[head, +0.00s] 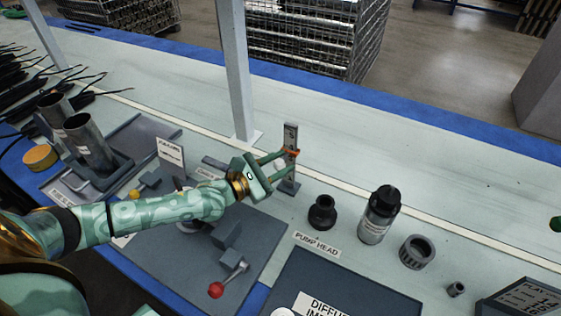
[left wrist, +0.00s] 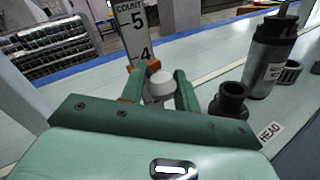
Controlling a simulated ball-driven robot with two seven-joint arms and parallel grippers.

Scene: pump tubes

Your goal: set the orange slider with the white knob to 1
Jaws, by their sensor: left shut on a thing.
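The upright grey scale post (head: 290,135) is marked COUNT, and 5 and 4 can be read on it in the left wrist view (left wrist: 136,30). The orange slider (head: 293,152) is around the post about mid-height. In the left wrist view the orange slider (left wrist: 153,65) sits just below the 4; lower numbers are hidden. Its white knob (left wrist: 161,83) faces me, between the fingers of my left gripper (left wrist: 160,88). My left gripper (head: 280,160) is shut on the knob.
A black pump head (head: 322,213), a dark bottle (head: 379,214) and a grey ring (head: 416,252) stand right of the post. A white pillar (head: 235,75) rises behind it to the left. A red-balled lever (head: 216,290) is below my left arm. The bench behind the post is clear.

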